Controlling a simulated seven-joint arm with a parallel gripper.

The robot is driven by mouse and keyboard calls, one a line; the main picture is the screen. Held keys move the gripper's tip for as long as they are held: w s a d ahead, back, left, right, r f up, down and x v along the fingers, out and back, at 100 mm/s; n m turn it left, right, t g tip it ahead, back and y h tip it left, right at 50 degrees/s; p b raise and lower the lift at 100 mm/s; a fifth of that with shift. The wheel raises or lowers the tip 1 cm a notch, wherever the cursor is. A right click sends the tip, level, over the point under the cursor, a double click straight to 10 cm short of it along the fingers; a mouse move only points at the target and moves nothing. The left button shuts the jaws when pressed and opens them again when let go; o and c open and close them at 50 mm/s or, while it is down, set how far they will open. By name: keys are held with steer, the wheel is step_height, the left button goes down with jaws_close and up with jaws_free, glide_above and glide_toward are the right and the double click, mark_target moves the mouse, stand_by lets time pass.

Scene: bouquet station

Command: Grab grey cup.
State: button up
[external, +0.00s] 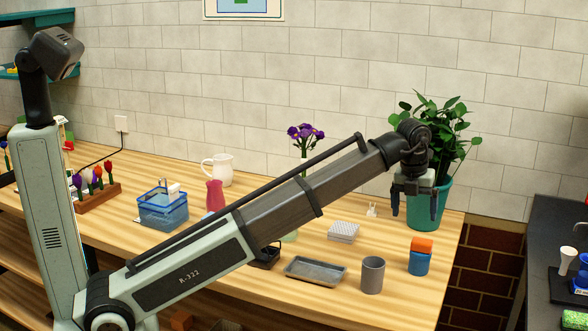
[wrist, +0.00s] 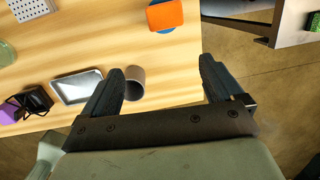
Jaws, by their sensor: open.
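The grey cup (external: 372,275) stands upright near the front edge of the wooden table, between a grey tray and a blue container. In the wrist view the grey cup (wrist: 135,82) shows just right of my left finger, which may cover part of its left side. My gripper (external: 413,207) is open and empty, raised well above the table and in front of the potted plant. In the wrist view its two fingers (wrist: 164,82) are spread wide, with table and floor visible between them.
A grey tray (external: 315,270) lies left of the cup. A blue container with an orange top (external: 420,258) stands to its right, near the table's right edge. A white perforated block (external: 343,232) and a plant in a teal pot (external: 425,205) are behind.

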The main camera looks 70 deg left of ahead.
steer(key=s+f+n, duration=0.1)
steer(key=s+f, duration=0.1)
steer(key=s, duration=0.3)
steer(key=n+g, duration=0.2)
steer(key=n, duration=1)
glide_above(373, 274)
steer(key=w+a, duration=0.1)
steer(key=a, duration=0.1)
steer(key=f, duration=0.2)
steer(key=shift+n, duration=0.3)
steer(key=shift+w+a+f, duration=0.15)
steer(key=shift+f, duration=3.2)
steer(key=shift+w+a+f, duration=0.1)
steer(key=shift+a+f, duration=0.05)
steer(key=shift+f, duration=3.15)
steer(key=c, duration=1.2)
